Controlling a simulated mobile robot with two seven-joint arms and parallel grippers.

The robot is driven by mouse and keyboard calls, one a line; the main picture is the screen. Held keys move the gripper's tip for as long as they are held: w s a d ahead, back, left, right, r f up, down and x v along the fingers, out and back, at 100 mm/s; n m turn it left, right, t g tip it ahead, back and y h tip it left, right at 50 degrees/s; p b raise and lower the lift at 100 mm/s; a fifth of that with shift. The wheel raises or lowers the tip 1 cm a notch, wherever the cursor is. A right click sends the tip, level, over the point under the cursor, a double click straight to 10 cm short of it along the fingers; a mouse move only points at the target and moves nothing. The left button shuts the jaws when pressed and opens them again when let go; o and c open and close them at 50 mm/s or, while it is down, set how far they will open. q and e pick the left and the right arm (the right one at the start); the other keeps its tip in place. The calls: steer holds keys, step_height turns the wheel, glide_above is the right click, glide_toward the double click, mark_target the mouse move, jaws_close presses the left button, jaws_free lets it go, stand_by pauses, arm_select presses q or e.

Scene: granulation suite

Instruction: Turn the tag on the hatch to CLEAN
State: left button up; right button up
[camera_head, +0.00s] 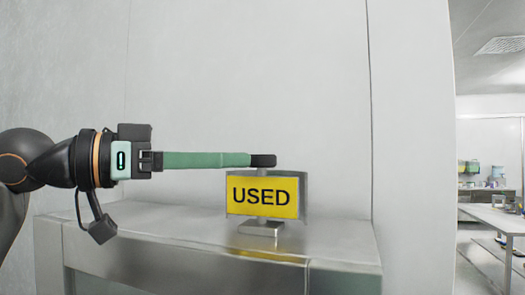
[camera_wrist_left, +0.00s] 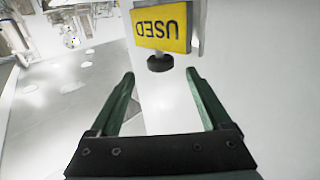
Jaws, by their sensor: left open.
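A yellow tag (camera_head: 283,203) reading USED in black faces me on a short metal post with a flat foot (camera_head: 261,229). It shows upside down in the left wrist view (camera_wrist_left: 164,27). A black round knob (camera_wrist_left: 160,63) sits at the post's top, just above the tag. My left gripper (camera_wrist_left: 160,75) is open, with green fingers and nothing held. It reaches level from the left, its tips close to the knob, which appears centred between and slightly beyond them. Touching cannot be told. The tag's other face is hidden. My right gripper is not in view.
The post stands on a grey metal ledge (camera_head: 165,218) against a pale wall (camera_head: 250,70). The ledge is otherwise bare. A wall edge (camera_head: 410,150) stands to the right, and beyond it a room with a table (camera_head: 495,217) opens up.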

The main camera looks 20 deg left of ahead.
mark_target(262, 159)
arm_select(q)
steer(key=p+x, duration=0.1)
steer(key=x, duration=0.5)
steer(key=shift+w+d, duration=0.15)
steer(key=shift+w, duration=0.05)
jaws_close()
stand_by(0.5)
